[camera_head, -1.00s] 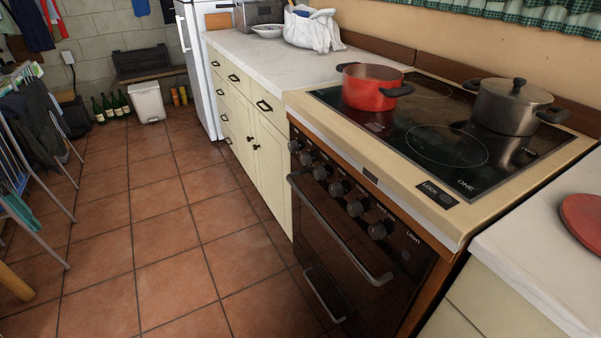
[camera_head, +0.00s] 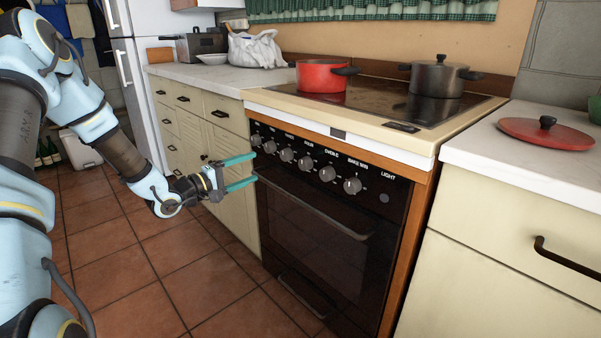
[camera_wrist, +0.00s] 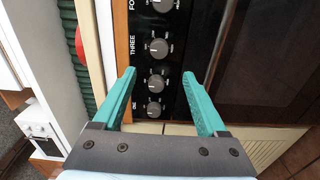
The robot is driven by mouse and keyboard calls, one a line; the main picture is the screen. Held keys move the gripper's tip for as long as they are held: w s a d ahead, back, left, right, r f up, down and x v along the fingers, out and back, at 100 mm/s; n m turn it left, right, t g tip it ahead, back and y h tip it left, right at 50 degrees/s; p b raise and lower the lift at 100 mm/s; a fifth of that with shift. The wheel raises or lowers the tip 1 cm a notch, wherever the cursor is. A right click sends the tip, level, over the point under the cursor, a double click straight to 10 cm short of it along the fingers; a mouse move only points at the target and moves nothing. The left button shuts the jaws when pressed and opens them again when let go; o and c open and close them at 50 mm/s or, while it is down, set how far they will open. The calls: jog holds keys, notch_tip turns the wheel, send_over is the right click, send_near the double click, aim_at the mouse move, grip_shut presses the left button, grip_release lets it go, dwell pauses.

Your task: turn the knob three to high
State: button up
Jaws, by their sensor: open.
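The knob labelled THREE (camera_wrist: 159,47) is round and grey on the oven's black front panel. In the head view, knob three (camera_head: 286,154) is third from the left in the row; its exact setting is too small to read. My gripper (camera_head: 256,168) has teal fingers and is open and empty, in front of the panel's left end. In the wrist view, my gripper (camera_wrist: 159,74) has its fingertips either side of the second knob (camera_wrist: 156,80) in the picture, with knob three just beyond them. No contact with a knob shows.
The oven handle (camera_head: 315,208) runs below the knobs. A red lid (camera_head: 546,132) lies on the right counter. The tiled floor (camera_head: 170,265) before the oven is clear.

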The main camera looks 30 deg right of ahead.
aim_at(283, 157)
jog(key=d, duration=0.3)
jog(key=w+d, duration=0.1)
jog(key=d, duration=0.6)
jog(key=shift+w+d, duration=0.4)
grip_shut()
